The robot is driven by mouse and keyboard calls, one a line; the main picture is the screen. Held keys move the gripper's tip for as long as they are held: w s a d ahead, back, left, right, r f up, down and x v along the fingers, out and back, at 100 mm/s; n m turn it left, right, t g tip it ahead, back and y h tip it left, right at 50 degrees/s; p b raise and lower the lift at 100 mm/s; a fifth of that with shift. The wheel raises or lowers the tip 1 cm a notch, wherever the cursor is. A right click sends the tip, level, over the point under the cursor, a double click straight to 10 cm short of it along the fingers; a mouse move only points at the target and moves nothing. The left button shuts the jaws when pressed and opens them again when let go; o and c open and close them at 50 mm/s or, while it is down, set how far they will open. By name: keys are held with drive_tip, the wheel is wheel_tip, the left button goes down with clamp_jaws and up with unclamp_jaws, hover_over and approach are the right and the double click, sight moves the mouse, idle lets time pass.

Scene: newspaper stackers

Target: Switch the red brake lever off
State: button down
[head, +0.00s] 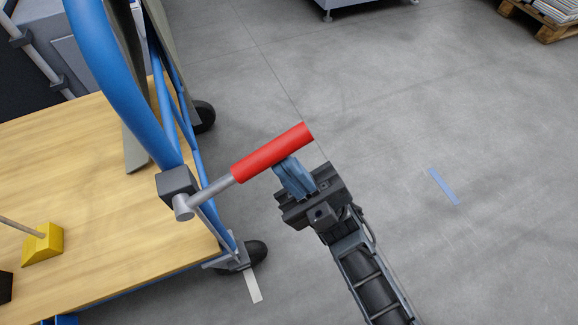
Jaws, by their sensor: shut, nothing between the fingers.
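The red brake lever (272,152) has a red grip on a grey rod. The rod runs from a dark block (177,184) on the blue frame of a cart, up and to the right. My gripper (291,172) is at the lower right side of the red grip, near its outer end. Its bluish fingers are shut with nothing between them. The fingertips appear to meet or nearly meet the underside of the grip; I cannot tell whether they touch.
The cart has a wooden deck (90,150), a blue tube frame (120,90) and black wheels (203,116). A yellow block (43,244) stands on the deck. A pallet with papers (545,18) lies at the far upper right. The grey floor to the right is clear.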

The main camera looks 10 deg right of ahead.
sight(272, 154)
drive_tip(key=r+n+g+h+p, duration=0.1)
drive_tip(key=r+n+g+p, duration=0.1)
drive_tip(key=a+r+n+g+h+p, duration=0.1)
drive_tip(key=r+g+h+p, duration=0.1)
drive_tip(key=a+r+n+g+h+p, duration=0.1)
drive_tip(key=r+n+g+p, duration=0.1)
drive_tip(key=r, duration=0.1)
drive_tip(key=shift+s+n+h, duration=0.25)
drive_tip(key=shift+n+h, duration=0.05)
drive_tip(key=shift+h, duration=0.1)
drive_tip(key=a+r+h+p, duration=0.1)
drive_tip(key=p, duration=0.2)
drive_tip(key=a+r+n+h+p, duration=0.1)
drive_tip(key=h+p, duration=0.1)
drive_tip(key=p, duration=0.1)
drive_tip(key=s+a+r+g+h+p, duration=0.1)
drive_tip(key=a+r+h+p, duration=0.1)
drive_tip(key=p, duration=0.1)
drive_tip(key=shift+s+r+n, duration=0.1)
drive_tip(key=shift+n, duration=0.3)
drive_tip(key=shift+s+a+r+h+p, duration=0.15)
drive_tip(key=shift+a+h+p, duration=0.1)
drive_tip(key=shift+a+p, duration=0.35)
drive_tip(key=shift+s+a+h+p, duration=0.15)
drive_tip(key=shift+a+h+p, duration=0.25)
drive_tip(key=shift+p, duration=0.4)
drive_tip(key=shift+s+a+r+h+p, duration=0.1)
drive_tip(key=shift+s+a+h+p, duration=0.05)
drive_tip(key=shift+a+p, duration=0.5)
drive_tip(key=shift+r, duration=0.1)
